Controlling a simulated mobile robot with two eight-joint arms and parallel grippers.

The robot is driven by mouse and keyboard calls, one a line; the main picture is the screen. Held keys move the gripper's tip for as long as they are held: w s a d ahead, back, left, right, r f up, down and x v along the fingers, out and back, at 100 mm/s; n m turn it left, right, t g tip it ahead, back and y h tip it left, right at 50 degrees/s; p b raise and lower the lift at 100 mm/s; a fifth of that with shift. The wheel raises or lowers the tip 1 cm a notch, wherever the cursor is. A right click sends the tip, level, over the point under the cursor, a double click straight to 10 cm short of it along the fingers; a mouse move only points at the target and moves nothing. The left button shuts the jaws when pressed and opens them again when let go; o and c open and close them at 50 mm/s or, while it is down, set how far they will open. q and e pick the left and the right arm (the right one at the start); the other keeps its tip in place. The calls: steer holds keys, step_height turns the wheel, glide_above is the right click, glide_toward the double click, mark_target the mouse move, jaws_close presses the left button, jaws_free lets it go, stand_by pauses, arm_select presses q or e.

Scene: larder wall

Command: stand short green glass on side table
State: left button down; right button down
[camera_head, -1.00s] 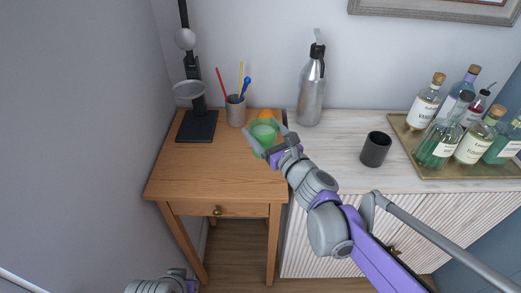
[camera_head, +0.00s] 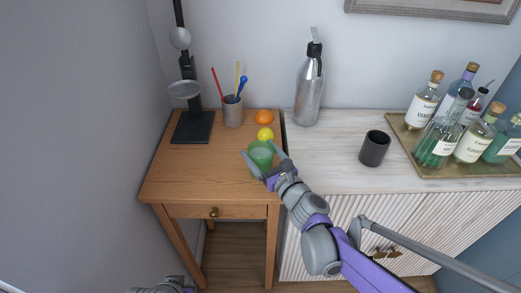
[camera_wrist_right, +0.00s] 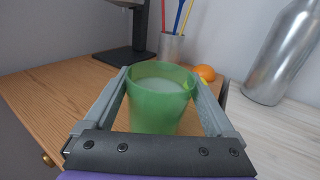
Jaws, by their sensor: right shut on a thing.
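The short green glass (camera_head: 261,155) is upright at the right part of the wooden side table (camera_head: 190,183). My right gripper (camera_head: 265,162) is shut on it, with one finger on each side. In the right wrist view, the glass (camera_wrist_right: 158,100) sits between the two fingers of the right gripper (camera_wrist_right: 160,105). Its base is hidden behind the gripper's dark bar, so I cannot tell whether it touches the tabletop. Part of my left arm shows at the bottom edge of the head view; its gripper is out of view.
A lemon (camera_head: 265,133) and an orange (camera_head: 264,117) lie just behind the glass. A pen cup (camera_head: 232,112) and a black stand (camera_head: 193,127) are at the back. The table's front left is clear. A steel flask (camera_head: 309,92) and dark cup (camera_head: 375,149) stand on the cabinet.

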steer(key=shift+f, duration=0.1)
jaws_free()
